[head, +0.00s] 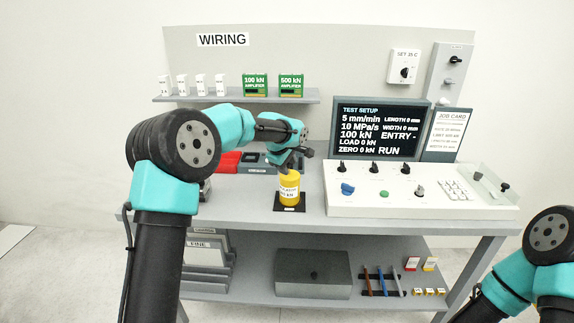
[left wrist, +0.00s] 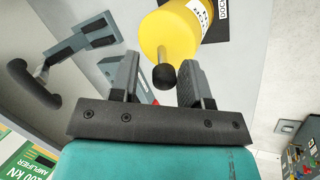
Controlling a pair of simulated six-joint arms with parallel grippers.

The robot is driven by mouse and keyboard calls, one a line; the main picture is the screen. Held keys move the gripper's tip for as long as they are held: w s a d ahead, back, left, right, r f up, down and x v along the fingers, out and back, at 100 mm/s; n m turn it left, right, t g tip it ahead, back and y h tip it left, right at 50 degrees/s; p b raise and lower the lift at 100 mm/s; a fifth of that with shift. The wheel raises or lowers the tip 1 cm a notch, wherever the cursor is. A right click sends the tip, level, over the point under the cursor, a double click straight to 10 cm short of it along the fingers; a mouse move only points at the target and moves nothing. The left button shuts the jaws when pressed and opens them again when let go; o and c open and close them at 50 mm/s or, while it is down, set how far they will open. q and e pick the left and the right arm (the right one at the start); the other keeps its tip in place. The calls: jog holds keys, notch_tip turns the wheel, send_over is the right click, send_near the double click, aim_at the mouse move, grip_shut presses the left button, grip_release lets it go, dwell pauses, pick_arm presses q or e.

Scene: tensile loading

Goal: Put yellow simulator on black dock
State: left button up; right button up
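The yellow simulator (head: 290,188) is a cylinder with a label and stands upright on the black dock (head: 279,208) on the bench. In the left wrist view, the yellow simulator (left wrist: 168,35) shows its black knob, and part of the dock (left wrist: 235,12) shows beside it. My left gripper (head: 284,166) is just above the simulator. In the left wrist view its fingers (left wrist: 160,85) are apart, with the knob between or just beyond the tips and a gap on each side. My right gripper is out of view.
A control console (head: 420,190) stands right of the dock, with a screen (head: 380,130) behind it. Red and grey items (head: 228,162) lie behind my left arm. A shelf (head: 235,98) above holds green amplifier boxes.

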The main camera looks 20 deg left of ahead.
pick_arm(q)
jog(key=shift+o, duration=0.2)
jog(key=shift+r, duration=0.1)
jog(key=v, duration=1.2)
